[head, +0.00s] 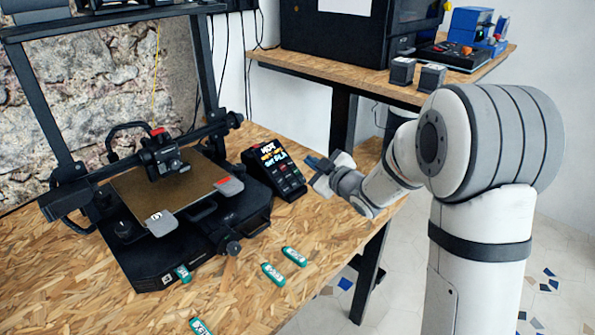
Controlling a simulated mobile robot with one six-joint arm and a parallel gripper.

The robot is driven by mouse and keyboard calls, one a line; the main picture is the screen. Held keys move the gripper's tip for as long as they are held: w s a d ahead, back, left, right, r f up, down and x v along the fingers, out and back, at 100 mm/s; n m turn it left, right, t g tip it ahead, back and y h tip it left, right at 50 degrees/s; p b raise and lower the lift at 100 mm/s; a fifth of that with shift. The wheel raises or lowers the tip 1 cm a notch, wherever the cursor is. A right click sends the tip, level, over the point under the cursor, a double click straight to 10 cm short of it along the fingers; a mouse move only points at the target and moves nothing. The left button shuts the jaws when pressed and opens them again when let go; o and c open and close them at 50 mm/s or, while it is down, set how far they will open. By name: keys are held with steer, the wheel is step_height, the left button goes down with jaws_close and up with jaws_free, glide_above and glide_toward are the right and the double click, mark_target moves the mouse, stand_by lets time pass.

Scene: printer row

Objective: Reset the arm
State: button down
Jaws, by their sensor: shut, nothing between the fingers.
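My arm (490,120) rises at the right of the head view and reaches left over the front edge of the table. My gripper (318,165) is at its end, shut and empty. It hangs just right of the black control box with a lit screen (272,170), near the table's right edge. I cannot tell from this one view how high it is above the table or the exact gap to the control box.
A 3D printer (200,225) stands on the chipboard table (330,215). Several small green labelled items (273,274) lie in front of it. A second, higher table (300,62) at the back holds a black machine (340,30) and two dark cubes (402,71). Tiled floor shows at right.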

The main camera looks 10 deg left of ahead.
steer(key=s+d+r+m+g+h+p, duration=0.3)
steer(key=s+d+r+m+h+p, duration=0.7)
steer(key=d, duration=0.5)
steer(key=s+d+r+m+g+p, duration=0.1)
steer(key=s+r+m+g+p, duration=0.1)
steer(key=s, duration=1)
steer(key=s+d+r+m+g+p, duration=0.2)
steer(key=s+r+g+p, duration=0.2)
steer(key=s, duration=0.8)
steer(key=shift+m+g+p, duration=0.3)
steer(key=shift+g+p, duration=0.3)
steer(key=shift+p, duration=0.1)
